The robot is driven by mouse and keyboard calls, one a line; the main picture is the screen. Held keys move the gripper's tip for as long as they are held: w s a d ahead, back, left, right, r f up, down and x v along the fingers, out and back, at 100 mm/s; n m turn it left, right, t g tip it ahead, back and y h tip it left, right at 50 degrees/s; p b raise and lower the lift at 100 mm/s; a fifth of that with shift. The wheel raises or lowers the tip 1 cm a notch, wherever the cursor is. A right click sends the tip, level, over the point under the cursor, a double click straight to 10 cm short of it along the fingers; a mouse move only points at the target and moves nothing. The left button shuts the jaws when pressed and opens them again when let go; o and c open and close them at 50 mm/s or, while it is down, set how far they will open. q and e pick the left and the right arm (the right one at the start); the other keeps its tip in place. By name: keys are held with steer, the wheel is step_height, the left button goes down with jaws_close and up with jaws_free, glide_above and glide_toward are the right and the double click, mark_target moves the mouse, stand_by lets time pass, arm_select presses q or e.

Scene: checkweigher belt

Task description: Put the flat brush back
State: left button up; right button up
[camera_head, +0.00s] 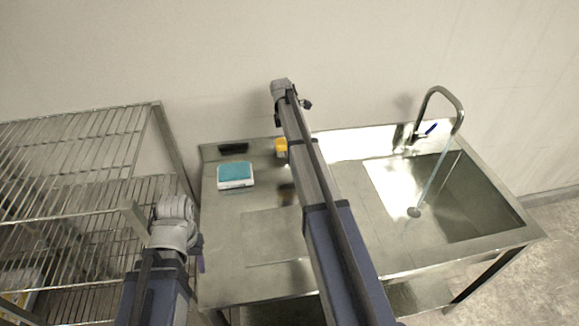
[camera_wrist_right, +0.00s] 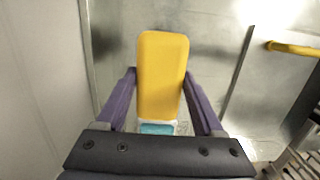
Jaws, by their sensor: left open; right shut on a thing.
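The flat brush shows as a broad yellow piece with rounded corners (camera_wrist_right: 162,75) in the right wrist view, and as a small yellow patch (camera_head: 281,146) beside my right arm in the head view. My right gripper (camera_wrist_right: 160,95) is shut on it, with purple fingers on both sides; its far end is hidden. My left gripper (camera_head: 200,256) is open, largely hidden by its own wrist, at the table's left edge near the rack. A white tray with a teal top (camera_head: 235,182) stands on the steel table (camera_head: 225,265); teal also shows below the brush in the wrist view.
A dark flat thing (camera_head: 233,148) lies at the table's back left. A sink (camera_head: 470,200) with a tall tap (camera_head: 437,92) is at the right. A wire rack (camera_head: 90,190) stands at the left. My right arm hides the middle of the table; the front left is clear.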

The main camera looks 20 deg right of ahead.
arm_select(q)
step_height(320, 180, down, 6)
steer(key=b, duration=0.5)
arm_select(e)
step_height(320, 180, down, 6)
steer(key=shift+f, duration=0.1)
arm_select(q)
steer(key=shift+f+b, duration=0.1)
steer(key=shift+b, duration=0.25)
step_height(320, 180, down, 4)
steer(key=b, duration=0.3)
steer(key=shift+r, duration=0.25)
arm_select(e)
step_height(320, 180, down, 4)
steer(key=shift+r, duration=0.2)
arm_select(q)
steer(key=shift+f+b, duration=0.15)
steer(key=shift+b, duration=0.25)
arm_select(e)
steer(key=shift+f, duration=0.15)
steer(key=o, duration=1.2)
arm_select(q)
steer(key=shift+r, duration=0.2)
arm_select(e)
steer(key=shift+r, duration=0.2)
